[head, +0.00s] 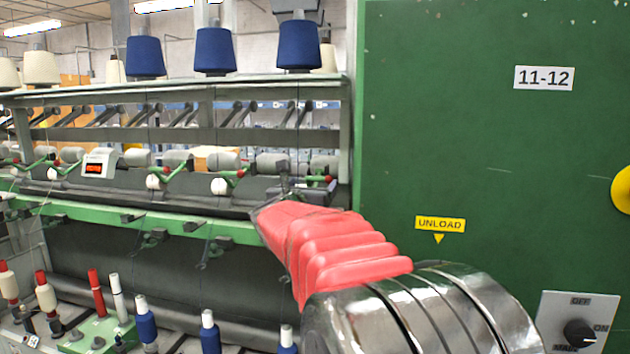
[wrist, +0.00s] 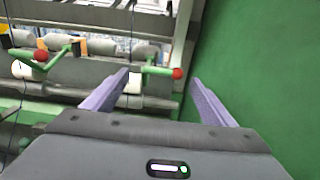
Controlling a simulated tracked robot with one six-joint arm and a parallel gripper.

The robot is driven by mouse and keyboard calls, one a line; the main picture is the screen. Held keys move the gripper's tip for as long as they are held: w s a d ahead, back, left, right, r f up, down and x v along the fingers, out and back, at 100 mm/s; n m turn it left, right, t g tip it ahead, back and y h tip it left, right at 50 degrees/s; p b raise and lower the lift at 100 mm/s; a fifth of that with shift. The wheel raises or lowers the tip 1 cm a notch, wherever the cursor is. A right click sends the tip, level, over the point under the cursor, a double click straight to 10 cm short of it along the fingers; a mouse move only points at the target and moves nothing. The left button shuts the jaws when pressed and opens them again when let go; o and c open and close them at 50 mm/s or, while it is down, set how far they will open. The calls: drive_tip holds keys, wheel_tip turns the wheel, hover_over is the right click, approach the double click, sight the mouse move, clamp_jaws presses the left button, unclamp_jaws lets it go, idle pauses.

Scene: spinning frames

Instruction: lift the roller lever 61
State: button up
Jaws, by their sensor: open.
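A green roller lever with a red ball end (wrist: 177,73) shows between the fingertips of my gripper (wrist: 159,77) in the wrist view. The fingers are open and apart, with the lever beyond them, its ball nearer the right finger. I cannot tell the exact gap in depth. No number 61 can be read on it. In the head view my gripper (head: 284,183) is small and partly hidden behind my red sleeve, at the right end of the roller row. A lever with a red end (head: 327,178) shows just right of it.
Another green lever with a red ball (wrist: 41,56) stands to the left in the wrist view. A large green cabinet (head: 480,130) closes off the right side. A green rail (head: 130,215) runs below the rollers. Blue yarn cones (head: 215,52) stand on top.

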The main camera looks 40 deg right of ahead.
sight(316, 180)
drive_tip(key=shift+x, duration=3.3)
drive_tip(key=c, duration=1.5)
drive_tip(key=shift+w+a, duration=0.1)
